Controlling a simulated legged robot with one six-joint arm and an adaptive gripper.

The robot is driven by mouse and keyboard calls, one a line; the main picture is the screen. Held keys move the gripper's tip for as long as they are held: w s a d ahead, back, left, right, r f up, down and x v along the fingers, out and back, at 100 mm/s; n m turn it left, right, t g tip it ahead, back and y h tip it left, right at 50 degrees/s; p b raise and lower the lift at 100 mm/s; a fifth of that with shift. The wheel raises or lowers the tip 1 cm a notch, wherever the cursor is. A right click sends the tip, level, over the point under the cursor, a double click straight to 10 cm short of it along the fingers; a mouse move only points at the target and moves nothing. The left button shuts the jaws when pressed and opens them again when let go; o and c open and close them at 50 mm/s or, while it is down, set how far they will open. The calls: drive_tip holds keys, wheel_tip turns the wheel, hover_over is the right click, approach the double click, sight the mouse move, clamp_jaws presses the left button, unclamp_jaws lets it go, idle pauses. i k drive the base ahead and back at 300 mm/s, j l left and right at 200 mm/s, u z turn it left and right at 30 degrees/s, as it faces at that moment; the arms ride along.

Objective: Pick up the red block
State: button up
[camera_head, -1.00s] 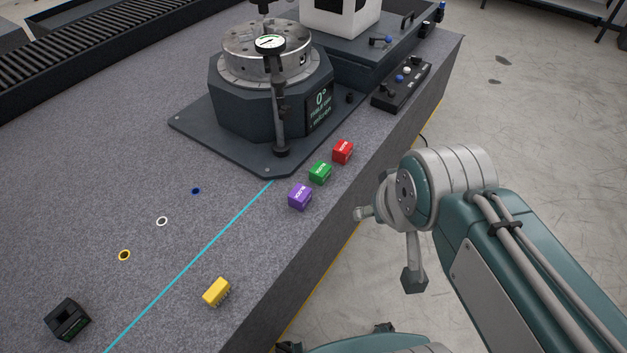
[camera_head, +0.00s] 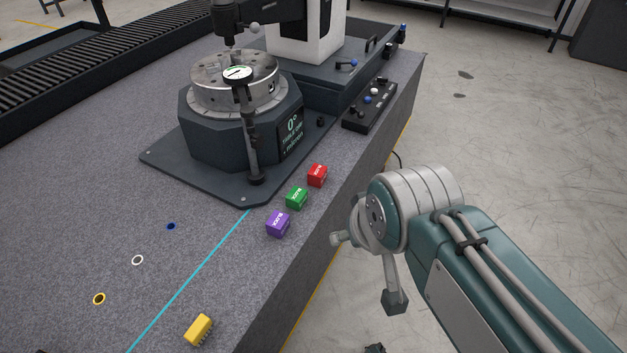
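The red block (camera_head: 317,175) sits upright on the grey granite bed (camera_head: 90,215), near its right edge. It is the farthest of a short row, with the green block (camera_head: 297,197) and the purple block (camera_head: 278,223) nearer to me. My gripper (camera_head: 367,270) is at the end of my arm, right of the blocks and past the bed's edge in the picture, apart from the red block. Only parts of it show beside the grey wrist joint, and I cannot make out its finger opening. I see nothing held in it.
A dark rotary fixture (camera_head: 235,130) on a base plate (camera_head: 165,158) stands just left of the red block. A control box (camera_head: 370,108) lies behind it. A yellow block (camera_head: 198,329) lies nearer, beside a cyan line (camera_head: 190,277). Several small rings mark the bed.

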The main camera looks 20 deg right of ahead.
sight(317, 174)
drive_tip(key=i+l+u, duration=0.25)
drive_tip(key=l, duration=0.4)
drive_tip(key=i+l+u, duration=0.15)
drive_tip(key=i+l, duration=0.15)
drive_tip(key=i+l+u, duration=0.1)
drive_tip(key=l, duration=0.3)
drive_tip(key=i+l+u, duration=0.15)
drive_tip(key=l, duration=0.2)
drive_tip(key=i+l+u, duration=0.15)
drive_tip(key=l, duration=0.25)
